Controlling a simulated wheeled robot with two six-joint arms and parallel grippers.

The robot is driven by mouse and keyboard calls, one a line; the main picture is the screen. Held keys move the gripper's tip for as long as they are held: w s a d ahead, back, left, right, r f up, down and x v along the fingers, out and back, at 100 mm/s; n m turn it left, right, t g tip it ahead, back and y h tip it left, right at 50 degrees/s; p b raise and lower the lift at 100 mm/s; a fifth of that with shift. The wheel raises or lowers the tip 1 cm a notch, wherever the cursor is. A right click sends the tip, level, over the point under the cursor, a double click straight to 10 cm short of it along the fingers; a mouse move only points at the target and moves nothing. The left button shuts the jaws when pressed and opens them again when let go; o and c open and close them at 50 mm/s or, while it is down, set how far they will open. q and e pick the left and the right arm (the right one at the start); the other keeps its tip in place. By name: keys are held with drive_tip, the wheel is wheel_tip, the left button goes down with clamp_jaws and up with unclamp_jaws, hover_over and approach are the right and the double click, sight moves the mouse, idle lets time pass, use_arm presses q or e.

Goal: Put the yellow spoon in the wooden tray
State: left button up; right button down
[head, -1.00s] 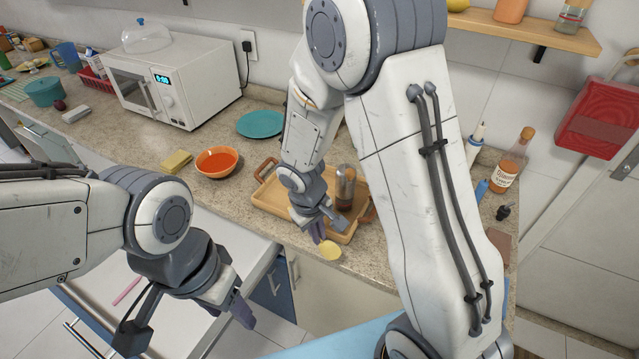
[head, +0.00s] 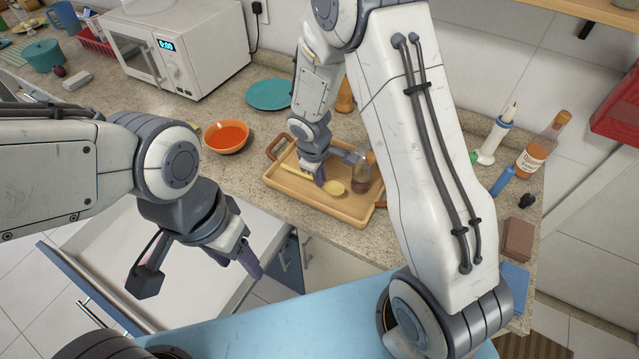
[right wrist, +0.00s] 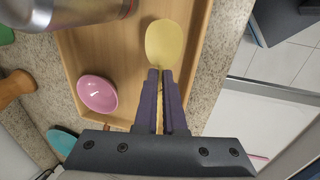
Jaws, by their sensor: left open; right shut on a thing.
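The yellow spoon (head: 335,188) is over the wooden tray (head: 345,212) on the counter, its bowl toward the tray's front side. My right gripper (head: 320,180) is shut on the spoon's handle. In the right wrist view the spoon's bowl (right wrist: 166,45) sticks out beyond the fingertips (right wrist: 160,75), above the tray floor (right wrist: 140,75). I cannot tell whether the spoon touches the tray. My left gripper (head: 252,262) is open and empty, in front of the counter by the open drawer.
A glass-and-metal container (head: 361,172) stands in the tray's right part. A pink dish (right wrist: 97,94) also lies in the tray in the right wrist view. An orange bowl (head: 227,137) and a teal plate (head: 269,95) stand nearby. The open white drawer (head: 130,255) juts out below the counter.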

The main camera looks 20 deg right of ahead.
sight(321, 194)
drive_tip(key=shift+w+a+f, duration=0.15)
drive_tip(key=shift+w+f, duration=0.05)
drive_tip(key=shift+f+b, duration=0.4)
drive_tip(key=shift+f, duration=1.6)
drive_tip(key=shift+f, duration=0.15)
drive_tip(key=c, duration=1)
unclamp_jaws()
